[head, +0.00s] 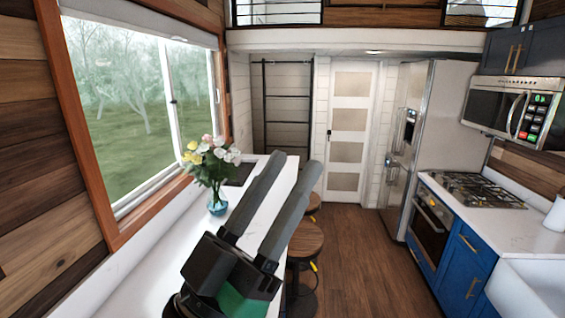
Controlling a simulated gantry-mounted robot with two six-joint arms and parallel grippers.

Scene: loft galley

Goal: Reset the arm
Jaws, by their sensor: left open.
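My left gripper (294,174) is in the lower middle of the head view, above the white counter (150,275) by the window. Its two long dark fingers are parallel and apart, pointing away from me, with nothing between them. My right gripper is not in view.
A blue vase (217,204) of flowers stands on the counter, left of my left gripper. Wooden stools (306,238) stand along the counter's right side. Across the wooden floor (360,265) are a stove (470,188), a microwave (495,108), blue cabinets (466,268) and a fridge (437,110). The aisle is clear.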

